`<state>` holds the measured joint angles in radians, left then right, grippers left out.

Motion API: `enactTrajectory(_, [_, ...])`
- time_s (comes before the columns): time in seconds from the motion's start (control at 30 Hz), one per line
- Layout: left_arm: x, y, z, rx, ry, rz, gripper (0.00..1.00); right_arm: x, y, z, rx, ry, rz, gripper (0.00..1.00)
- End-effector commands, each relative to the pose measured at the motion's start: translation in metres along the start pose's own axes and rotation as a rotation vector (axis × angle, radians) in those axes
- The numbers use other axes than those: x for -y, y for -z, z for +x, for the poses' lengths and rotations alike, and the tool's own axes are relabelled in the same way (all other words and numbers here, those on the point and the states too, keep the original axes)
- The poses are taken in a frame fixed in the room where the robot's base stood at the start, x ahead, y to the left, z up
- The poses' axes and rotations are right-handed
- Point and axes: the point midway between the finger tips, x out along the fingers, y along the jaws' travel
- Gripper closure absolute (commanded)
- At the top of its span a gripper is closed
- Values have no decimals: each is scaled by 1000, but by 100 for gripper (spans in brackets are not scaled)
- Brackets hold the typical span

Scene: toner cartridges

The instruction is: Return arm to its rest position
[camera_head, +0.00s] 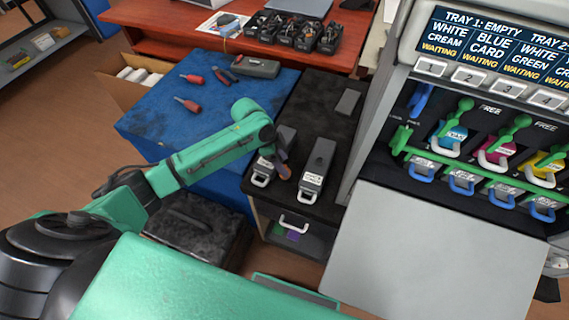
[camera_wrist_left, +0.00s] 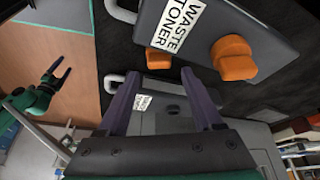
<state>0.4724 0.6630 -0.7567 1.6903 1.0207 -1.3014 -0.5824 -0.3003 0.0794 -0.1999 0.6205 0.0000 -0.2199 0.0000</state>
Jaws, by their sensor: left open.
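My left arm reaches in from the left in the head view. Its gripper (camera_head: 284,167) is over the black cart top, beside two grey cartridges. One cartridge (camera_head: 264,169) is partly hidden by the gripper; the other (camera_head: 317,168) lies just right of it. In the left wrist view the left gripper (camera_wrist_left: 159,75) is open, with nothing held between its fingers. A cartridge labelled WASTE TONER (camera_wrist_left: 225,28) with an orange knob shows beyond the fingertips. Another grey cartridge (camera_wrist_left: 165,87) shows behind the fingers. My right gripper (camera_wrist_left: 57,76) appears small and open at the left.
The printer (camera_head: 430,245) stands at right, with cyan, magenta and yellow cartridges in its open bay. A blue-topped table (camera_head: 150,122) with screwdrivers and pliers lies left of the black cart (camera_head: 312,105). A red desk (camera_head: 170,22) is behind. Brown floor (camera_head: 60,110) is open at left.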

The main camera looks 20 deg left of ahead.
Motion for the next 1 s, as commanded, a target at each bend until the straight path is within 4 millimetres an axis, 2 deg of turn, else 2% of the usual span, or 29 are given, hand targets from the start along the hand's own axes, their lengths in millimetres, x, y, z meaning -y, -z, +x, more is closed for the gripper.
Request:
enactTrajectory(0.2, [1,0,-61,0,5,3,33,0,0,0,0,0,0,20])
enactTrajectory(0.3, [1,0,-84,1,4,1,33,0,0,0,0,0,0,20])
enactTrajectory(0.47, [0,0,-104,0,1,1,33,0,0,0,0,0,0,20])
enactTrajectory(0.67, [0,0,-106,0,-1,1,33,0,0,0,1,0,0,20])
enactTrajectory(0.77, [-5,2,-99,-2,-1,-3,33,0,0,0,1,0,0,20])
enactTrajectory(0.87, [-27,10,-76,-15,11,-38,33,0,0,0,1,0,0,20])
enactTrajectory(0.9, [-39,13,-66,-25,25,-73,33,0,0,0,1,0,0,20])
enactTrajectory(1.0, [-64,12,-51,-55,85,-210,33,0,0,0,0,0,0,20])
